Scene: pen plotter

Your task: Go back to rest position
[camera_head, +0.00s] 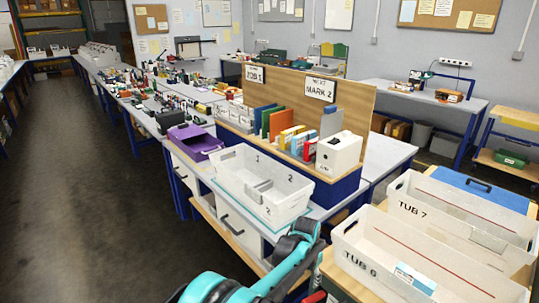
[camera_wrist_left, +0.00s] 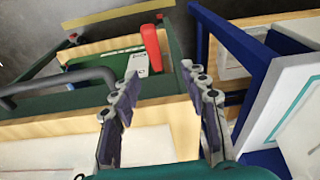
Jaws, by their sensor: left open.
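My left arm (camera_head: 262,278) reaches in at the bottom of the head view, teal with dark joints, in front of the bench and left of the white tubs. Its fingertips cannot be made out there. In the left wrist view my left gripper (camera_wrist_left: 168,92) is open, its two dark-padded fingers well apart with nothing between them. It hangs over a wooden edge (camera_wrist_left: 170,130) beside a green-framed cart. My right gripper is in neither view.
A white bin (camera_head: 262,190) and a purple bin (camera_head: 194,142) stand on the bench. Tub 6 (camera_head: 365,264) and Tub 7 (camera_head: 410,207) stand at the right. The wrist view shows a red handle (camera_wrist_left: 151,47) and a blue table leg (camera_wrist_left: 250,95). Floor at left is clear.

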